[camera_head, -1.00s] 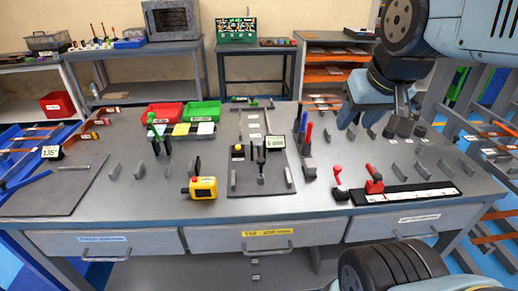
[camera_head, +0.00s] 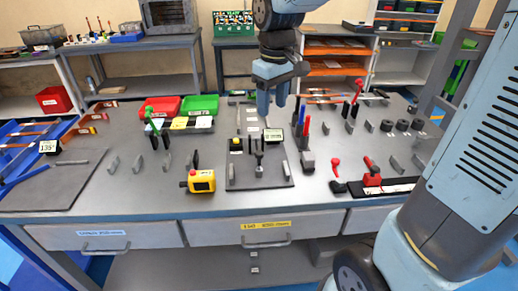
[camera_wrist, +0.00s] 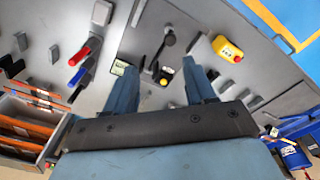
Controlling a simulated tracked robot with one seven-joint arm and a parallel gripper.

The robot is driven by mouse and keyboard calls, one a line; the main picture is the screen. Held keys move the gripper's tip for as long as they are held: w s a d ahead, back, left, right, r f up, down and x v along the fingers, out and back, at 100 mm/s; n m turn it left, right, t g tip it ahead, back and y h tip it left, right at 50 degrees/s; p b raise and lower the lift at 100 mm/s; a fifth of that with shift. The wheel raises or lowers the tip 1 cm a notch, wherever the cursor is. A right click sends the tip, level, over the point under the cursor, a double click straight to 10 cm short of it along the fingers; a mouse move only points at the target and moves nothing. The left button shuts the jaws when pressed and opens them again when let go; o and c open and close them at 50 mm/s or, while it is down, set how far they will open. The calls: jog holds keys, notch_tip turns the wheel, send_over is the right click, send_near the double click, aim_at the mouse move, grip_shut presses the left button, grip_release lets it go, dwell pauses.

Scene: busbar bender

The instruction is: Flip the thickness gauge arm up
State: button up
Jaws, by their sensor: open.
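A dark grey plate (camera_head: 243,178) lies at the middle of the bench. A small dark upright piece with a stem and round foot (camera_head: 259,165) stands on it; it looks like the gauge arm, but its pose is too small to tell. In the wrist view a dark rod with a round knob (camera_wrist: 169,39) shows beyond my fingers. A small label display (camera_head: 272,136) and a yellow-topped block (camera_head: 236,145) are beside it. My gripper (camera_head: 273,104) is open and empty, above the plate's far end, pointing down. Its two fingers also show in the wrist view (camera_wrist: 161,82), apart from the rod.
A yellow control box (camera_head: 202,181) stands left of the plate. Red and blue handles (camera_head: 302,124) stand to its right. Red-handled levers (camera_head: 371,178) are further right. Red (camera_head: 160,106) and green (camera_head: 200,104) bins sit at the back left.

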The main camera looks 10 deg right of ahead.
aim_at(259, 152)
jog(key=shift+n+g, duration=0.4)
jog(key=shift+n, duration=0.2)
jog(key=a+f, duration=0.1)
jog(key=f, duration=0.4)
jog(key=w+a+f, duration=0.1)
jog(key=f, duration=0.4)
jog(key=w+a+f, duration=0.1)
jog(key=f, duration=0.5)
grip_shut()
